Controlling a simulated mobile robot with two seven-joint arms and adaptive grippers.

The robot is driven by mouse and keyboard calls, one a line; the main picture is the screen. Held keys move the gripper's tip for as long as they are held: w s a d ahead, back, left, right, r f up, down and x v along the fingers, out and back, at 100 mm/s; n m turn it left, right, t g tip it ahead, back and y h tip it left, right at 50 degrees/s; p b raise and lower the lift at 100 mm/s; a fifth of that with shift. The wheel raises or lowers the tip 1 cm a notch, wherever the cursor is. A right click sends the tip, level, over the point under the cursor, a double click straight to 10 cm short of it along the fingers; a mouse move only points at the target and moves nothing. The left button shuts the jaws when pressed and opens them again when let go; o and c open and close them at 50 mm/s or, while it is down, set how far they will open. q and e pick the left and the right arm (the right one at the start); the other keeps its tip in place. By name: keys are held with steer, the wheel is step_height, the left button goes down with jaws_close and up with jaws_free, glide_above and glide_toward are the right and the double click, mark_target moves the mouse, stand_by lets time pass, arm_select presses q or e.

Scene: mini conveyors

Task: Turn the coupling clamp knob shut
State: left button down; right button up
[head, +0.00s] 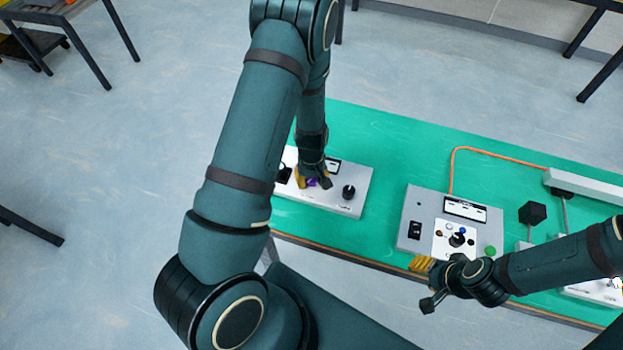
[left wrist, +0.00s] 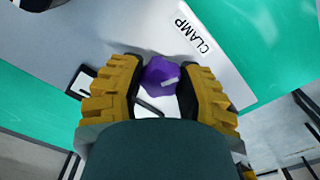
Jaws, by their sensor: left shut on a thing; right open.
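The purple clamp knob (left wrist: 158,78) sits on a light grey panel (left wrist: 120,30), beside a white label reading CLAMP (left wrist: 193,33). In the head view my left gripper (head: 313,184) reaches down onto the left box (head: 335,203), and only a sliver of purple shows there. My right gripper (head: 427,284) is open and empty at the table's front edge.
A black knob (head: 348,192) stands right of my left gripper on the same box. A grey control box (head: 415,205) with a joystick and buttons stands mid-table on the green top (head: 385,140). An orange cable (head: 490,152) runs behind it.

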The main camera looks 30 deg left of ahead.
arm_select(q)
steer(key=m, duration=0.4)
steer(key=shift+s+m+b, duration=0.1)
steer(key=shift+m+b, duration=0.25)
steer(key=shift+m, duration=0.05)
stand_by(0.4)
steer(key=c, duration=0.5)
jaws_free()
steer(key=shift+c, duration=0.2)
step_height(320, 180, up, 12)
